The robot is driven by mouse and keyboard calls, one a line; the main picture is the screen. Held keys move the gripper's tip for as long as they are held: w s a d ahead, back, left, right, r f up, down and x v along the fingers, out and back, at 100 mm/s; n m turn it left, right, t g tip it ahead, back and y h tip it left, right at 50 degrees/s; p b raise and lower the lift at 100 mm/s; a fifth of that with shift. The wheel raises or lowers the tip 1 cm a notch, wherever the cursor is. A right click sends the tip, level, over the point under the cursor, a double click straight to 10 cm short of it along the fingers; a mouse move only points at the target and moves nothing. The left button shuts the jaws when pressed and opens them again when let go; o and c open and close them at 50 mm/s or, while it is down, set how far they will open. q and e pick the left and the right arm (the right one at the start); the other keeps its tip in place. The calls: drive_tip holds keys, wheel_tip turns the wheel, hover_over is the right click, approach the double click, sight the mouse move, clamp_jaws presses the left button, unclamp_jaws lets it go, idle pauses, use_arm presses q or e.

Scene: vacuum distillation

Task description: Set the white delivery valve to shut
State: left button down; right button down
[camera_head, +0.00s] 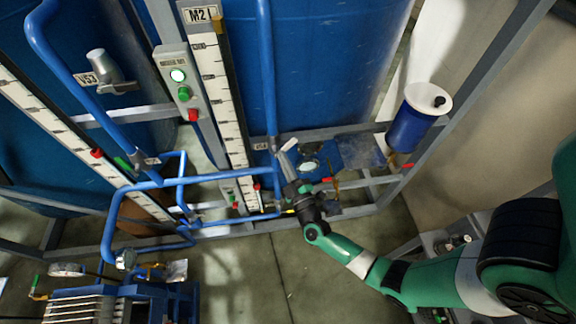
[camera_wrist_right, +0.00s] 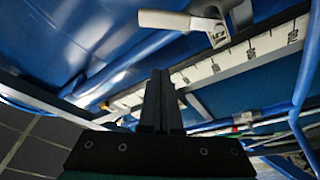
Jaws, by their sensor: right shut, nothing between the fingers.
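The white valve handle (camera_wrist_right: 165,20) shows at the top of the right wrist view, lying nearly level, with its grey metal body (camera_wrist_right: 215,32) at its right end. In the head view a white lever (camera_head: 287,158) stands just beyond the end of my right arm. My right gripper (camera_head: 291,185) is close to this lever; in the wrist view its black fingers (camera_wrist_right: 157,76) are together, empty, and below the handle with a visible gap. Whether the handle stands at shut cannot be told. My left gripper is in neither view.
Blue pipes (camera_head: 215,178) and a grey frame run around the valve. A white scale (camera_head: 222,100) and a switch box (camera_head: 180,85) stand left of it. A blue-and-white container (camera_head: 413,120) hangs at the right. Open floor (camera_head: 270,275) lies in front.

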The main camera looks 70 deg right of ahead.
sight(286, 148)
drive_tip(key=d, duration=0.1)
drive_tip(key=w+d+b, duration=0.1)
drive_tip(key=d, duration=0.1)
drive_tip(key=w+d+f+b, duration=0.1)
drive_tip(key=d, duration=0.1)
drive_tip(key=shift+w, duration=0.15)
drive_tip(key=shift+s+d+f, duration=0.2)
drive_tip(key=shift+s+d, duration=0.05)
drive_tip(key=shift+s, duration=0.1)
drive_tip(key=shift+b, duration=0.3)
